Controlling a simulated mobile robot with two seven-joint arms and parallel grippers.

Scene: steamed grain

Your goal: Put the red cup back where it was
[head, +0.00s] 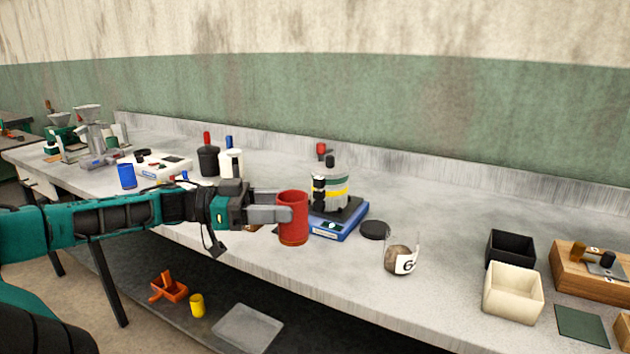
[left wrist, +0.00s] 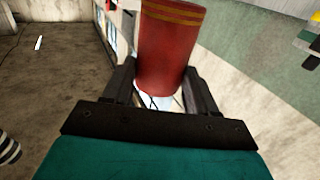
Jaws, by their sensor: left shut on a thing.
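The red cup (head: 292,219) is held by my left gripper (head: 278,213), whose arm comes in from the left in the head view. The cup looks upright and appears over the front part of the bench, in front of the blue scale. I cannot tell whether its base touches the bench. In the left wrist view the cup (left wrist: 170,50) sits between the two fingers of my left gripper (left wrist: 160,90), with yellow bands near its top edge. My right gripper is not in view.
A blue scale (head: 335,228) bearing a grey container (head: 329,190) stands behind the cup. A black lid (head: 375,230) and a clear cup with grain (head: 398,260) are to the right, then black (head: 510,250) and cream boxes (head: 513,292). A blue cup (head: 127,176) stands farther left.

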